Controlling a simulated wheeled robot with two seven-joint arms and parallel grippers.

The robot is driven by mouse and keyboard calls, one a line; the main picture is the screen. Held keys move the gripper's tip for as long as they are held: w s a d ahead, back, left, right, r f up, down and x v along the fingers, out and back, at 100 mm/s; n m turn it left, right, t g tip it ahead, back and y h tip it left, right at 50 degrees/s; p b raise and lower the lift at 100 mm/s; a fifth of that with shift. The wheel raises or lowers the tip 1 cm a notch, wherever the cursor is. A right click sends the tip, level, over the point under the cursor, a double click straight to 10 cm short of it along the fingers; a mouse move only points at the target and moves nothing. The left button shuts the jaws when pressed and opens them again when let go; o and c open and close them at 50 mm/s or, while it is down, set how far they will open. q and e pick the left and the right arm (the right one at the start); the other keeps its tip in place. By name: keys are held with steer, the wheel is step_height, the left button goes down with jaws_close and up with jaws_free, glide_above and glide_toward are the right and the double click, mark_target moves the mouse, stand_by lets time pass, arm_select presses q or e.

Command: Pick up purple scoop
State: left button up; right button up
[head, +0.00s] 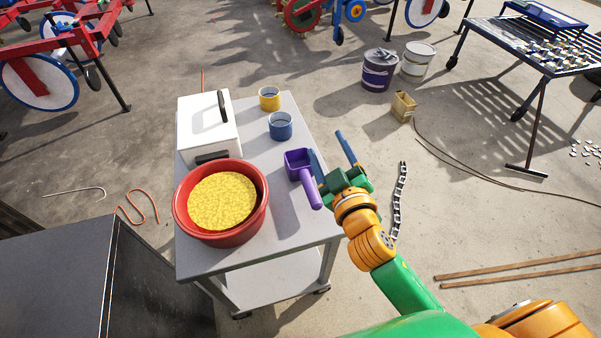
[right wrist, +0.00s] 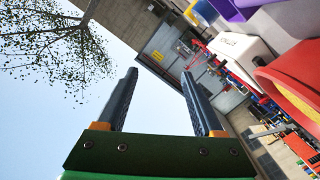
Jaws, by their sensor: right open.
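The purple scoop (head: 299,165) rests on the right part of the grey table, its handle pointing toward the front right. My right gripper (head: 332,149) is open and empty, just right of the scoop, with its left finger close beside the scoop; I cannot tell whether they touch. In the right wrist view the open fingers (right wrist: 160,95) have nothing between them, and a purple part of the scoop (right wrist: 240,8) shows at the top right corner. My left gripper is not in view.
On the table (head: 282,225) stand a red bowl (head: 179,216) of yellow grain, a white box (head: 208,126), a yellow cup (head: 269,98) and a blue cup (head: 280,126). Buckets (head: 378,72) stand on the floor beyond. The table's front right corner is bare.

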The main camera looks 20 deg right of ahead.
steer(key=a+r+n+t+y, duration=0.3)
steer(key=a+r+n+y, duration=0.7)
steer(key=n+y, duration=0.15)
steer(key=s+a+n+g+y, duration=0.2)
steer(key=a+n+g+y, duration=0.5)
steer(key=n, duration=0.4)
steer(key=f+n+g+h, duration=0.2)
steer(key=f, duration=0.2)
steer(key=f+n+g+h, duration=0.1)
steer(key=f+n+g, duration=0.2)
steer(key=d+f+n+g+h, duration=0.1)
steer(key=f+n+g+h, duration=0.1)
steer(key=f+g, duration=0.1)
steer(key=shift+s+d+f+n+h, duration=0.1)
steer(key=shift+f+n+h, duration=0.2)
steer(key=shift+f, duration=0.55)
steer(key=w+d+f+h, duration=0.2)
steer(key=d+f+h, duration=0.3)
steer(key=d, duration=0.1)
steer(key=g+h, duration=0.1)
steer(key=h, duration=0.3)
glide_toward(311, 183)
steer(key=x, duration=0.5)
steer(key=shift+w+d, duration=0.1)
steer(key=shift+d, duration=0.05)
steer(key=x, duration=0.6)
steer(key=shift+a+f, duration=0.2)
jaws_close()
